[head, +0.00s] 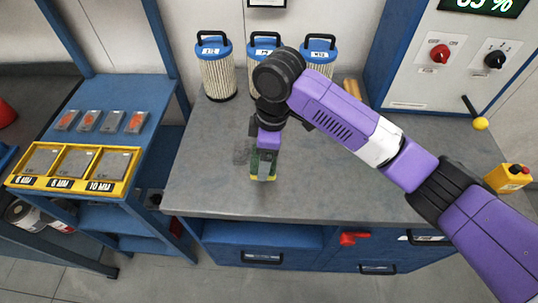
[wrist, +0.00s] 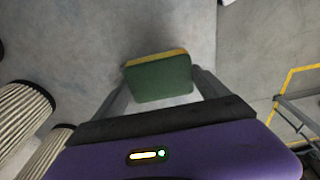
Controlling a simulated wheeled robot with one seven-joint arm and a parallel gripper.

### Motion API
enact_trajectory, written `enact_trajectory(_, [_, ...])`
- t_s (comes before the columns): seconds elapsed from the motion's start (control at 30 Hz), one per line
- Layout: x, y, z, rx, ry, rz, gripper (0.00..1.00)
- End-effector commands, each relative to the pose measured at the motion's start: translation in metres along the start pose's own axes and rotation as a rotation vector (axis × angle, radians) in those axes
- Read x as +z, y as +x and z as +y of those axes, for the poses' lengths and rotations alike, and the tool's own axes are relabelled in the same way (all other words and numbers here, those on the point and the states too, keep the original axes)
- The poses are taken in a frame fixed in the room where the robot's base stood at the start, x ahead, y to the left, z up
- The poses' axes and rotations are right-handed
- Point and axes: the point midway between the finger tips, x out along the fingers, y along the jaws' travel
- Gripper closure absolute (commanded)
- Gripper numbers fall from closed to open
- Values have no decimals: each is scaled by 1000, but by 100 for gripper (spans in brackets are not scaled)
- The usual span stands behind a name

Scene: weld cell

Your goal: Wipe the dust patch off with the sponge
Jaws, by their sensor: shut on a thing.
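My gripper (head: 264,172) is shut on the sponge (head: 255,163), which is green with a yellow layer. In the wrist view the sponge (wrist: 160,80) sits between the two fingers, green face toward the camera and yellow edge at the far side. It is over the grey bench top (head: 330,190); whether it touches the surface I cannot tell. The dust patch (head: 241,153) shows in the head view as a faint darker smudge just left of the gripper, partly hidden by the gripper and sponge. In the wrist view I cannot make out its edges clearly.
Several filter cartridges with blue caps (head: 216,68) stand along the back of the bench. A yellow tray (head: 75,168) of plates is on the blue rack at left. A control panel (head: 450,60) is at right, with a yellow switch box (head: 508,178). The bench front is clear.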

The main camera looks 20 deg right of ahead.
Motion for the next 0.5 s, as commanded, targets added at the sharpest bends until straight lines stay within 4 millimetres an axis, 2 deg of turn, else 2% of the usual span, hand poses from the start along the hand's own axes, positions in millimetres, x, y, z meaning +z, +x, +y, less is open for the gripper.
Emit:
enact_trajectory(0.03, [-3,-8,0,0,0,0,53])
enact_trajectory(0.2, [-9,-18,0,0,1,-1,53])
enact_trajectory(0.5, [-11,-21,1,0,2,-1,53])
